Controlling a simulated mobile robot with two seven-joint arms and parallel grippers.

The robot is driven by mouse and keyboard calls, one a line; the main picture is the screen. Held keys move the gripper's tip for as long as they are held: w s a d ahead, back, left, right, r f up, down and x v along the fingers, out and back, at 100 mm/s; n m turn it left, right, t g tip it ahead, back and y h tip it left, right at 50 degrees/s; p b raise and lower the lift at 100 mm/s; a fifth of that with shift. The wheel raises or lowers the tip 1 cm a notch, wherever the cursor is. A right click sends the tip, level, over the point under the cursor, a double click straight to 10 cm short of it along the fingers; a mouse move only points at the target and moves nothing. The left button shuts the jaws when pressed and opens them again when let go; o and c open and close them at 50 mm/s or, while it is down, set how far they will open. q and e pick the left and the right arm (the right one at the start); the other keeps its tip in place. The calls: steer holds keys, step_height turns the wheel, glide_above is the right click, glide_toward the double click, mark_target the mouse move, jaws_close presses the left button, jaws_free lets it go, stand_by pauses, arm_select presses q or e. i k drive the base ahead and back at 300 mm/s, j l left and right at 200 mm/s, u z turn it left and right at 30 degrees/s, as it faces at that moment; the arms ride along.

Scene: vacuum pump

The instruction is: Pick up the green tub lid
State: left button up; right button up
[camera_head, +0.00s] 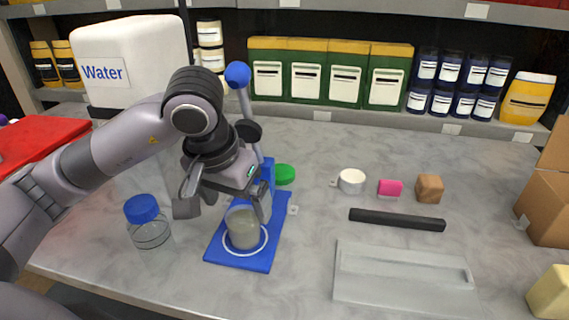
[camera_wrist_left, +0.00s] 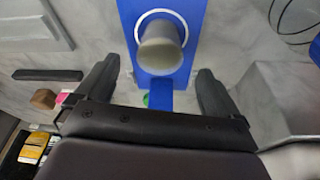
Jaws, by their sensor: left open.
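The green tub lid (camera_head: 284,174) lies on the grey counter just behind and right of the blue pump stand (camera_head: 277,232). In the left wrist view only a small green piece of the lid (camera_wrist_left: 146,100) shows beside the blue post. My left gripper (camera_head: 225,205) is open and empty. It hangs above the blue stand, left of and nearer than the lid, with its fingers either side of the stand in the wrist view. My right gripper is not in view.
A grey-filled tub (camera_head: 243,230) stands on the blue base, and a lever with a blue knob (camera_head: 238,75) rises behind my wrist. A blue-capped jar (camera_head: 147,226) stands left. Right are a white cup (camera_head: 352,181), pink block (camera_head: 390,188) and black bar (camera_head: 397,220).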

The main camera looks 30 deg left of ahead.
mark_target(286, 173)
steer(key=k, duration=1)
